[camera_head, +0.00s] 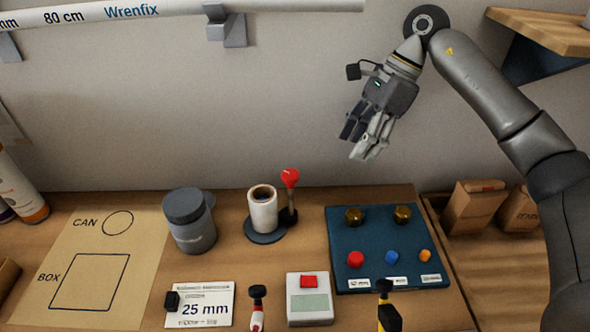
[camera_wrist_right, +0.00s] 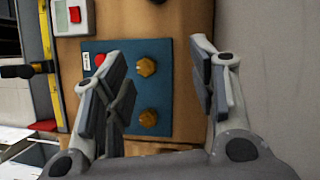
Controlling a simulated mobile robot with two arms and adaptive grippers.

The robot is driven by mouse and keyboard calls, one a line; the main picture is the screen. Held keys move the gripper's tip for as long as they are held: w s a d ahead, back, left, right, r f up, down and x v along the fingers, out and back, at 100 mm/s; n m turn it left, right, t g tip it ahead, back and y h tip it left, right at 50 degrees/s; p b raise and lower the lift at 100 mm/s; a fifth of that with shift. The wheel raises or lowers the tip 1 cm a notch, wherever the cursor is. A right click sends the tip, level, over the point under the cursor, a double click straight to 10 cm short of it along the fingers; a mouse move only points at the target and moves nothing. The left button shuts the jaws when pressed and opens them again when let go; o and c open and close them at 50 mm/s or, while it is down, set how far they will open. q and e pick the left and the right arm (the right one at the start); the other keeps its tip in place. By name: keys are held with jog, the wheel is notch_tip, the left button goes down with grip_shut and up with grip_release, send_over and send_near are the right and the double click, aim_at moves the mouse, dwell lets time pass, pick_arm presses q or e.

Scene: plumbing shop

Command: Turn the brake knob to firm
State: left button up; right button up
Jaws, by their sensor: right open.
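A dark blue panel (camera_head: 375,230) lies on the bench at the right. It carries two brass knobs, a left one (camera_head: 354,216) and a right one (camera_head: 402,215), along its back. A red knob (camera_head: 355,259), a blue knob (camera_head: 392,257) and an orange knob (camera_head: 424,256) sit along its front, above small white labels too small to read. I cannot tell which is the brake knob. My right gripper (camera_head: 360,138) is open and empty, above and behind the panel. In the wrist view the brass knobs (camera_wrist_right: 146,66) (camera_wrist_right: 148,118) show between its fingers. My left gripper is out of view.
Left of the panel stand a red-topped lever (camera_head: 290,180), a white roll (camera_head: 262,212) on a stand, and a grey jar (camera_head: 188,220). A white device (camera_head: 309,312) with a red button lies in front. Cardboard boxes (camera_head: 472,207) stand right of the bench.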

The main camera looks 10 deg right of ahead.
jog(key=n, duration=0.1)
send_over(291, 173)
jog(key=d, duration=0.3)
jog(key=a+f+b, duration=0.2)
jog(key=f, duration=0.1)
jog(key=shift+h, duration=0.3)
jog(key=shift+a+f, duration=0.25)
jog(key=shift+f, duration=0.4)
jog(key=c, duration=1)
